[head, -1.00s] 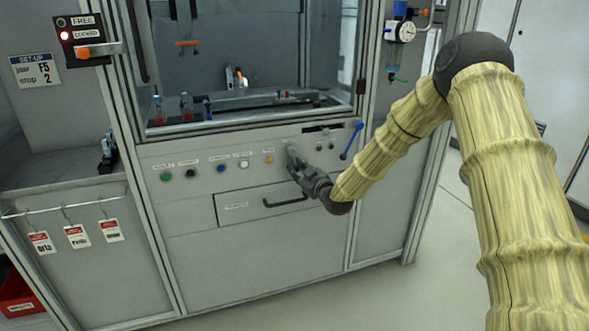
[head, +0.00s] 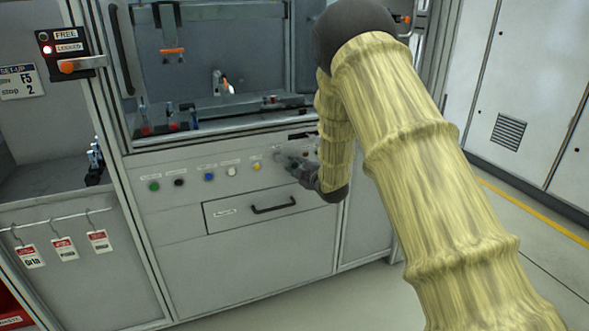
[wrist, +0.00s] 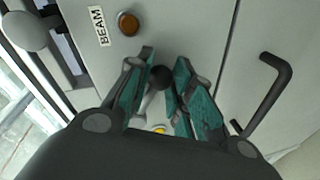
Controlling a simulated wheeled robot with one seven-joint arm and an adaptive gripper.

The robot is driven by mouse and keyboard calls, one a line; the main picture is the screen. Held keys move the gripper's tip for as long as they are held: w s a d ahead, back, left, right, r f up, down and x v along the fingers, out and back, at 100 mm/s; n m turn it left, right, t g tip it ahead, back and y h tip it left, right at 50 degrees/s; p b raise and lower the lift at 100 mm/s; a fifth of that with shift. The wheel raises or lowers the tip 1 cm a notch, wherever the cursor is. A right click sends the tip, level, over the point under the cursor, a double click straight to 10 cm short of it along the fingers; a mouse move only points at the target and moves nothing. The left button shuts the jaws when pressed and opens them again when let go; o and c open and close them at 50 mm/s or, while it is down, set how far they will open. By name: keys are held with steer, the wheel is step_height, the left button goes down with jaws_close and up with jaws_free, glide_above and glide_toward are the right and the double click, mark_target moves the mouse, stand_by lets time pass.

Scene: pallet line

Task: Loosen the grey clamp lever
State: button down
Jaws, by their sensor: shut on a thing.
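The grey clamp lever (wrist: 150,106) shows in the wrist view between my fingers, a short pale grey shaft with a dark round end. My gripper (wrist: 160,84) is shut on it, with teal-padded fingers on either side. In the head view my gripper (head: 291,161) is at the front panel, to the right of the yellow button (head: 257,167). The lever is too small and too covered there to read its angle. A small yellow spot (wrist: 160,130) shows below the shaft in the wrist view.
An amber button (wrist: 128,24) labelled BEAM is close to my fingers. A drawer with a dark handle (head: 274,206) lies below the button row. The locked-lit switch box (head: 68,54) is at upper left. My arm hides the panel's right part.

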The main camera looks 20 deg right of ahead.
steer(key=shift+d+r+n, duration=0.1)
steer(key=shift+n, duration=0.2)
steer(key=c, duration=1.2)
jaws_free()
steer(key=shift+s+r, duration=0.1)
steer(key=v, duration=1.1)
steer(key=shift+s, duration=0.4)
